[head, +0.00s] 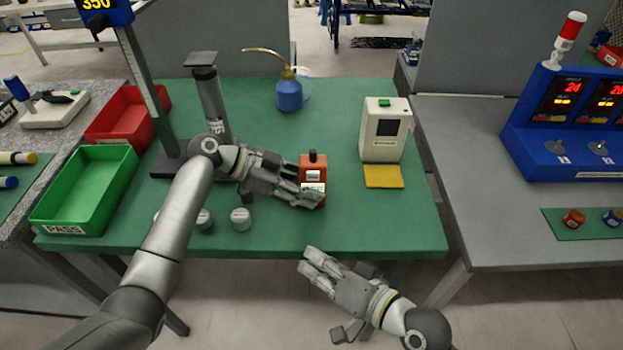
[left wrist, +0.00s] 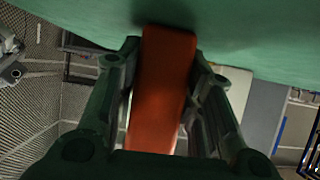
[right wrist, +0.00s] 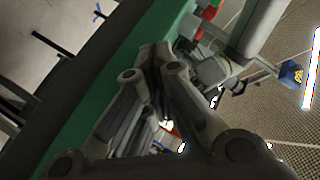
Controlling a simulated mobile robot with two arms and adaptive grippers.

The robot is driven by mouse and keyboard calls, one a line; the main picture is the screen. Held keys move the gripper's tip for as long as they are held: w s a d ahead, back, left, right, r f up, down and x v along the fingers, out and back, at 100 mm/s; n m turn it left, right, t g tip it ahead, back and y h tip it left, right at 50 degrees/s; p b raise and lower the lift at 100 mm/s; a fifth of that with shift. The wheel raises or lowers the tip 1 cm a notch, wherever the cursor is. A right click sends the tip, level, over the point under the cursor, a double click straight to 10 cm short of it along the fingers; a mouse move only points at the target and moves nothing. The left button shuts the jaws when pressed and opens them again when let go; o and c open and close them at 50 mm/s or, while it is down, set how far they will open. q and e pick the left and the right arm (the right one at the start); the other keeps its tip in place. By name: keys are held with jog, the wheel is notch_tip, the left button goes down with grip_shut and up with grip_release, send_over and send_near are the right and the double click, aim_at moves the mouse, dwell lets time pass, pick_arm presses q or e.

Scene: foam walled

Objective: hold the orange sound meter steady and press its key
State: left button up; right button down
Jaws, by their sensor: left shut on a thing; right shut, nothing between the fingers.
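The orange sound meter (head: 313,168) stands upright on the green table, with a dark knob on top and a pale label on its front. My left gripper (head: 305,190) is shut on it from the left, its fingers across the lower part. In the left wrist view the orange body (left wrist: 161,90) sits between the two fingers (left wrist: 160,110). The key cannot be made out clearly. My right gripper (head: 310,262) is shut and empty, in front of the table's near edge and below the meter in the head view. It also shows closed in the right wrist view (right wrist: 155,75).
A beige device (head: 386,135) with a yellow pad (head: 383,176) stands right of the meter. A blue oil can (head: 289,95) is behind. Grey round weights (head: 240,219) lie left, near green (head: 75,200) and red (head: 118,125) trays. The table's front right is clear.

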aim_at(313, 176)
notch_tip(313, 176, up, 7)
jog(key=w+n+t, duration=0.1)
jog(key=n+t, duration=0.1)
jog(key=shift+y, duration=0.4)
jog(key=shift+w+r, duration=0.15)
jog(key=shift+w, duration=2.1)
jog(key=shift+w+r, duration=0.1)
jog(key=shift+w, duration=2.1)
jog(key=shift+w+n, duration=0.1)
jog(key=shift+n, duration=0.2)
jog(key=shift+w, duration=0.35)
jog(key=shift+s, duration=0.45)
